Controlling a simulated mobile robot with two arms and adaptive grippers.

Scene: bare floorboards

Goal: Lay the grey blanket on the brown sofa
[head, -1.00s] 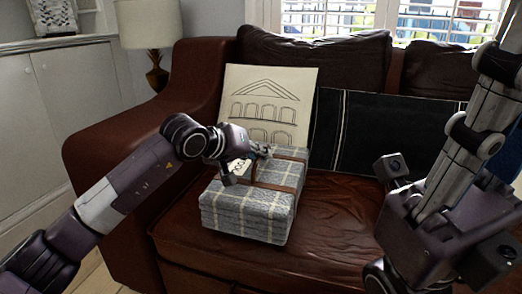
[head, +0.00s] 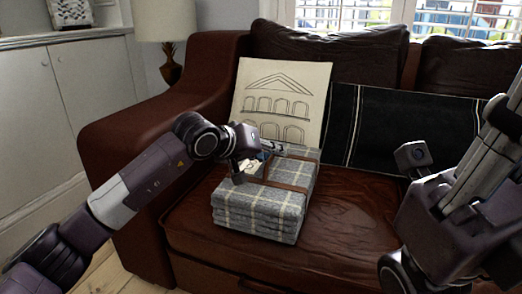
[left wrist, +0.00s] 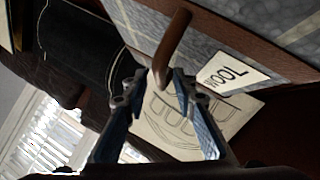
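The grey checked blanket (head: 262,211) is folded into a thick stack and tied with a brown strap. It lies on the seat of the brown sofa (head: 340,225). My left gripper (head: 272,150) is at the strap side of the blanket's top. In the left wrist view its two blue-padded fingers (left wrist: 165,95) stand apart. A brown strap handle (left wrist: 172,48) reaches down between their tips without being clamped.
A cream cushion with a building drawing (head: 281,100) leans on the backrest behind the blanket. A dark striped cushion (head: 415,125) lies to its right. The seat right of the blanket is bare. A lamp (head: 168,30) and white cabinet (head: 60,110) stand left.

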